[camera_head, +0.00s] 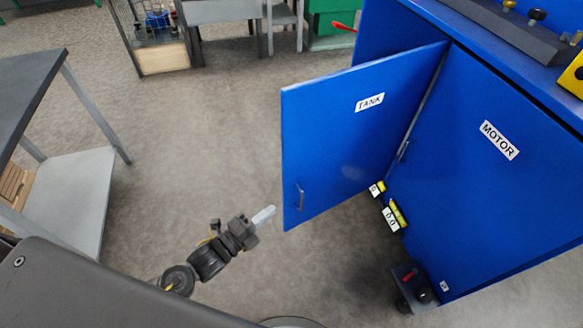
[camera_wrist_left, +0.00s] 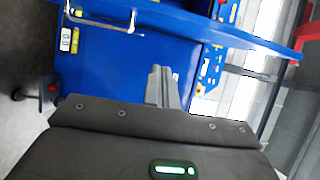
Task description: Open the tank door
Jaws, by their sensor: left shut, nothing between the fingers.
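The blue tank door (camera_head: 345,128), labelled TANK, stands swung open from the blue cabinet (camera_head: 490,190), with its free edge out to the left. Its small metal handle (camera_head: 300,196) is near the lower free corner. My left gripper (camera_head: 264,214) is shut and empty, just left of the door's free edge and apart from the handle. In the left wrist view my shut fingers (camera_wrist_left: 163,85) point at the blue cabinet front, with a metal handle (camera_wrist_left: 105,20) up and to the left. My right gripper is in neither view.
The closed MOTOR panel (camera_head: 480,200) is right of the opening. Yellow-marked parts (camera_head: 397,214) show low beside the door. A grey table (camera_head: 85,170) stands at the left.

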